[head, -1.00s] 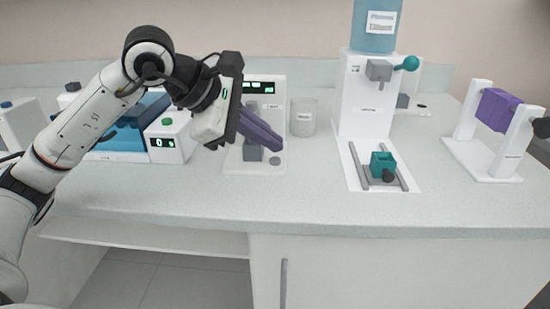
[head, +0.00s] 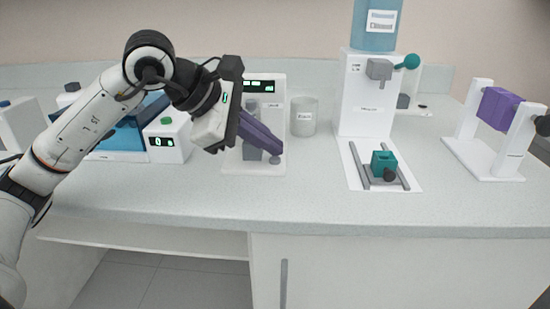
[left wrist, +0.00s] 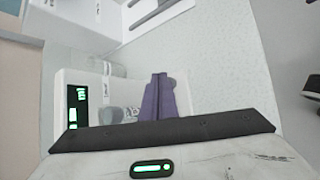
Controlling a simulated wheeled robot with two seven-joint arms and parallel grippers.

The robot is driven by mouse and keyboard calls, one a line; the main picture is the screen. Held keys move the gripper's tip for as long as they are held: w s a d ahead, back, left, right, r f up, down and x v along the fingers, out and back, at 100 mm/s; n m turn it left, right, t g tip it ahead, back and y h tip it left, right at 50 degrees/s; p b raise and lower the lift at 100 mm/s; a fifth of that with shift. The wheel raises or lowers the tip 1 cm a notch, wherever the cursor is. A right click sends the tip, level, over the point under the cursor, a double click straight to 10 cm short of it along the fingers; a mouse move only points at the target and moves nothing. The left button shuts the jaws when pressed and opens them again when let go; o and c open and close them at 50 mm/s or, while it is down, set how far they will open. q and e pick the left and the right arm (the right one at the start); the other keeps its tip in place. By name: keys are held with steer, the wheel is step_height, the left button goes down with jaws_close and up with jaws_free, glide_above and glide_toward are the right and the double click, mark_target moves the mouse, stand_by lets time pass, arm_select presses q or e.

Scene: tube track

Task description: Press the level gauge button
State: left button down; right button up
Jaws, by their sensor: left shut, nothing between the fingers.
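The white gauge device (head: 273,92) stands on the counter with a lit green display at its top. Its flat base carries a small round grey button (head: 275,160) at the front right. My left gripper (head: 279,148) is shut and empty, its purple fingers pointing down and right across the device's front. The fingertips are just above the button; I cannot tell whether they touch it. In the left wrist view, the device (left wrist: 92,82) lies left of the purple fingers (left wrist: 160,77), and its display shows. My right gripper is not in view.
A glass beaker (head: 304,117) stands right of the device. A white dispenser (head: 365,110) and a purple-block stand (head: 485,160) are farther right. A blue-lidded machine with a display (head: 165,143) is at the left. The counter front (head: 300,205) is clear.

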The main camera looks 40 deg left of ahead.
mark_target(269, 165)
arm_select(q)
steer(key=shift+f+b, duration=0.35)
steer(key=shift+f, duration=0.05)
steer(key=shift+r, duration=0.15)
stand_by(0.5)
steer(key=shift+r+p, duration=0.75)
steer(key=shift+p, duration=0.05)
step_height(269, 165, up, 5)
steer(key=p, duration=0.4)
stand_by(0.5)
